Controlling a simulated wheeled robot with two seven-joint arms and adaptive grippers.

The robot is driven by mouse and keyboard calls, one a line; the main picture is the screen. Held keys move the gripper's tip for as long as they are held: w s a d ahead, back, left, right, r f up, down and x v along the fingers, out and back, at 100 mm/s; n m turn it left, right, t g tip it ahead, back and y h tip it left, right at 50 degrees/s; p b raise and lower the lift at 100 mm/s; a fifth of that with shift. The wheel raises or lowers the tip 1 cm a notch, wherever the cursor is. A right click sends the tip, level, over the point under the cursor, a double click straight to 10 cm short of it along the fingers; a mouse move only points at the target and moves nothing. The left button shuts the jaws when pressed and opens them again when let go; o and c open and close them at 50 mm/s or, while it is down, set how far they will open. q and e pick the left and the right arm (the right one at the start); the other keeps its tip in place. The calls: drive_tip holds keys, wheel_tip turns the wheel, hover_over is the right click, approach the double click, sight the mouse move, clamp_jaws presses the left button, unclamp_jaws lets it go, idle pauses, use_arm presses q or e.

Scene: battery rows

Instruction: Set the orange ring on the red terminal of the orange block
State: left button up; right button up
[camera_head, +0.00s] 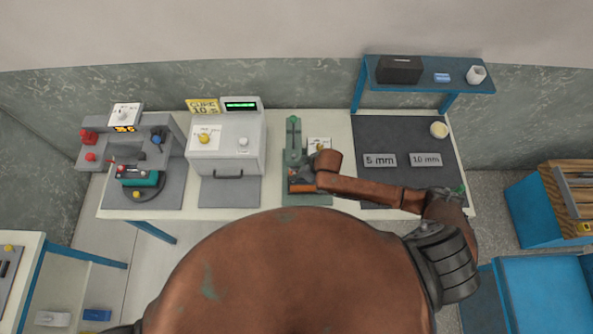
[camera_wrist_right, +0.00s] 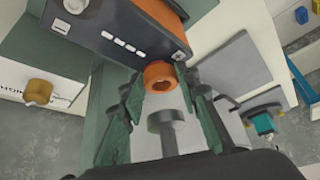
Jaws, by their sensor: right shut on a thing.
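The orange block (camera_wrist_right: 136,36) fills the top of the right wrist view, with a dark side, several white marks and an orange part. In the head view the block (camera_head: 300,186) sits at the green fixture, partly covered by my right arm. The orange ring (camera_wrist_right: 159,76) is between the fingertips of my right gripper (camera_wrist_right: 162,84), which is shut on it. The ring shows close to the block's dark side; I cannot tell whether they touch. My right gripper (camera_head: 308,182) is mostly hidden in the head view. I cannot make out the red terminal. My left gripper is out of view.
A green fixture (camera_head: 294,138) rises behind the block. A grey cylinder (camera_wrist_right: 165,125) shows below the ring in the wrist view. A white machine (camera_head: 236,140) stands left. The dark mat (camera_head: 392,135) carries two labels (camera_head: 380,160). A blue shelf (camera_head: 425,83) is above.

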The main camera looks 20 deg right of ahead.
drive_tip(key=shift+w, duration=0.15)
drive_tip(key=shift+f, duration=0.2)
drive_tip(key=shift+s+f, duration=0.25)
drive_tip(key=shift+f, duration=0.15)
drive_tip(key=o, duration=0.6)
drive_tip(key=shift+c, duration=0.2)
drive_tip(key=o, duration=0.4)
drive_tip(key=shift+f, duration=0.3)
drive_tip(key=shift+d+r, duration=0.1)
drive_tip(key=v, duration=0.9)
drive_tip(key=w+b+v, duration=0.1)
drive_tip(key=v, duration=0.3)
drive_tip(key=shift+s+a+r, duration=0.1)
drive_tip(key=shift+a+r, duration=0.15)
drive_tip(key=shift+r, duration=0.2)
